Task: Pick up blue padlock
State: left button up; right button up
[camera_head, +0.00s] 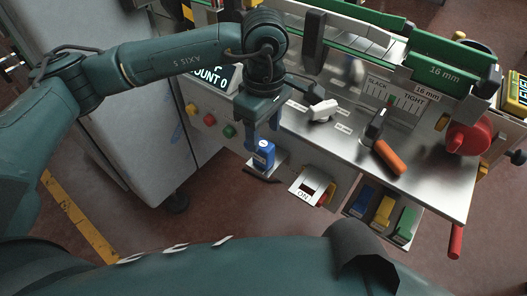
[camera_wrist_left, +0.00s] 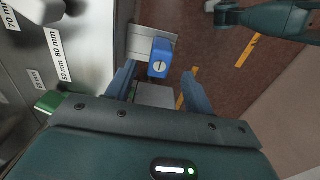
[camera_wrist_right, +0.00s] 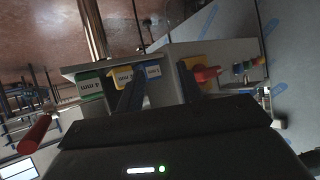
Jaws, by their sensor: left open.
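The blue padlock (camera_head: 264,153) sits upright on a small metal shelf (camera_head: 262,172) at the front of the machine in the head view. It also shows in the left wrist view (camera_wrist_left: 160,57), just beyond and between the fingertips. My left gripper (camera_head: 262,142) is open and points down right above the padlock; its fingers look apart from it. In the left wrist view the left gripper (camera_wrist_left: 158,82) has one finger to each side of the padlock. My right gripper (camera_wrist_right: 160,82) shows in its own wrist view, with colored tags beyond its fingers; what its fingers enclose is unclear.
The machine's metal top (camera_head: 440,190) carries a white lever (camera_head: 323,110) and an orange handle (camera_head: 390,156). An ON switch box (camera_head: 307,187) and a tray of blue, yellow and green blocks (camera_head: 383,212) are right of the shelf. Open floor lies below.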

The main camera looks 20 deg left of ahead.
aim_at(263, 144)
pick_arm(q)
notch_tip(263, 144, down, 5)
jog(key=shift+a+f+p, duration=0.1)
jog(key=shift+f+p, duration=0.05)
jog(key=shift+p, duration=0.45)
jog(key=shift+c, duration=0.2)
jog(key=c, duration=1.1)
jog(key=shift+w, duration=0.1)
